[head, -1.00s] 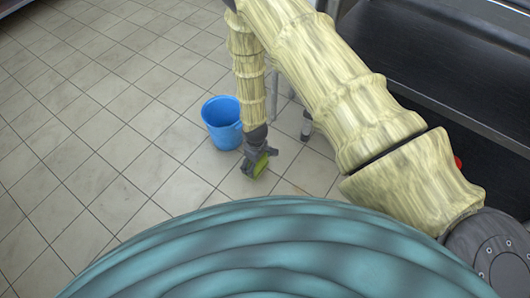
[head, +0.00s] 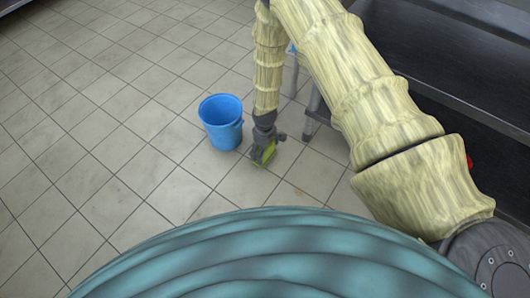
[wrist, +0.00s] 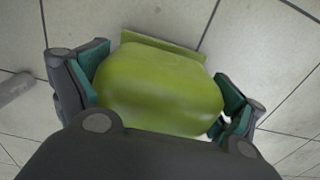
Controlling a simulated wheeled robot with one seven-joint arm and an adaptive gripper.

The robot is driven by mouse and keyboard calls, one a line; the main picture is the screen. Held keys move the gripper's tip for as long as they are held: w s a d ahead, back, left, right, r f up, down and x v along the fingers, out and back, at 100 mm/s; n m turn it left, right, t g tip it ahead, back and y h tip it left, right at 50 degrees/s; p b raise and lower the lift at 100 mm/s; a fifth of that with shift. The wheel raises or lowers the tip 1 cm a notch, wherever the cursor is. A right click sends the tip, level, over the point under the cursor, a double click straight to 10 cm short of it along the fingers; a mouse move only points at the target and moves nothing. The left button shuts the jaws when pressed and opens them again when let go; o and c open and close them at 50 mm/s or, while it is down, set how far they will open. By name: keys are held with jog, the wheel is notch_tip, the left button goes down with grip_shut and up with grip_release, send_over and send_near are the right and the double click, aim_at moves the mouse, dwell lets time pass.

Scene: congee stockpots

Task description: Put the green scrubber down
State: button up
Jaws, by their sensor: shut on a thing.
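The green scrubber (wrist: 160,88) fills the middle of the wrist view, between the two fingers of my gripper (wrist: 155,95). The fingers with teal pads are shut on its sides. In the head view my gripper (head: 264,152) points down low over the tiled floor, to the right of the blue bucket. The green scrubber (head: 265,152) shows there as a small green patch at the fingers. I cannot tell whether its underside touches the floor.
A blue bucket (head: 220,121) stands on the floor just left of my gripper. A dark metal shelf unit (head: 440,60) with a leg (head: 312,112) stands to the right. The tiled floor (head: 110,160) is clear to the left and in front.

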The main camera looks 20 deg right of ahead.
jog(key=shift+f, duration=0.3)
jog(key=o, duration=0.6)
notch_tip(320, 180, up, 12)
jog(key=p, duration=0.5)
jog(key=shift+r, duration=0.15)
jog(key=s+d+f+m, duration=0.1)
jog(key=s+f+m, duration=0.1)
jog(key=s, duration=0.7)
jog(key=s+f+m, duration=0.2)
jog(key=s, duration=0.7)
jog(key=s+r+m, duration=0.1)
jog(key=s, duration=0.5)
jog(key=s+d+r+m, duration=0.1)
jog(key=s, duration=0.5)
jog(key=s+d+r+m, duration=0.1)
jog(key=s+m, duration=0.1)
jog(key=s, duration=0.4)
jog(key=shift+s+d+r, duration=0.15)
jog(key=shift+d+r, duration=0.05)
jog(key=shift+r, duration=0.1)
jog(key=shift+r, duration=0.1)
